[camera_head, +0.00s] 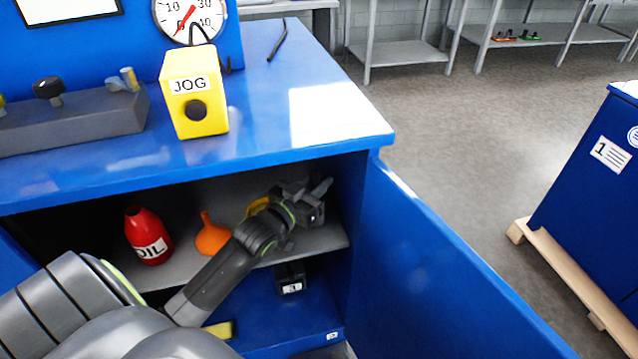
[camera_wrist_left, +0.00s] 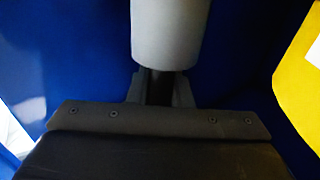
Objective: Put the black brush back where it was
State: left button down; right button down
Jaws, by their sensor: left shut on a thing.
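My left arm reaches from the lower left into the open blue cabinet. My left gripper (camera_head: 317,198) is at the right end of the upper shelf, close to the cabinet's right wall. In the left wrist view the left gripper (camera_wrist_left: 158,92) is shut on the dark part of a thing with a wide, pale grey round end. I take this thing to be the black brush (camera_wrist_left: 170,35); its full shape is hidden, and only a small grey bit shows at the jaws in the head view. My right gripper is not in view.
A red oil bottle (camera_head: 148,237) and an orange funnel (camera_head: 212,236) stand on the grey shelf (camera_head: 325,240). A yellow thing is partly behind my arm. A black labelled block (camera_head: 290,278) is below. The open door (camera_head: 440,270) bounds the right side. A yellow JOG box (camera_head: 195,95) stands on top.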

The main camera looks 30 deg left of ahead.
pick_arm(q)
jog(key=shift+s+f, duration=0.1)
jog(key=shift+f, duration=0.1)
jog(key=c, duration=1.3)
grip_release()
jog(key=shift+r, duration=0.15)
jog(key=shift+s+a+p, duration=0.15)
jog(key=shift+s+p, duration=0.9)
jog(key=shift+s, duration=0.95)
jog(key=shift+s+a+p, duration=0.2)
jog(key=shift+s+p, duration=0.85)
jog(key=shift+s, duration=0.9)
jog(key=shift+s+a+p, duration=0.15)
jog(key=shift+s+p, duration=0.9)
jog(key=shift+s, duration=0.95)
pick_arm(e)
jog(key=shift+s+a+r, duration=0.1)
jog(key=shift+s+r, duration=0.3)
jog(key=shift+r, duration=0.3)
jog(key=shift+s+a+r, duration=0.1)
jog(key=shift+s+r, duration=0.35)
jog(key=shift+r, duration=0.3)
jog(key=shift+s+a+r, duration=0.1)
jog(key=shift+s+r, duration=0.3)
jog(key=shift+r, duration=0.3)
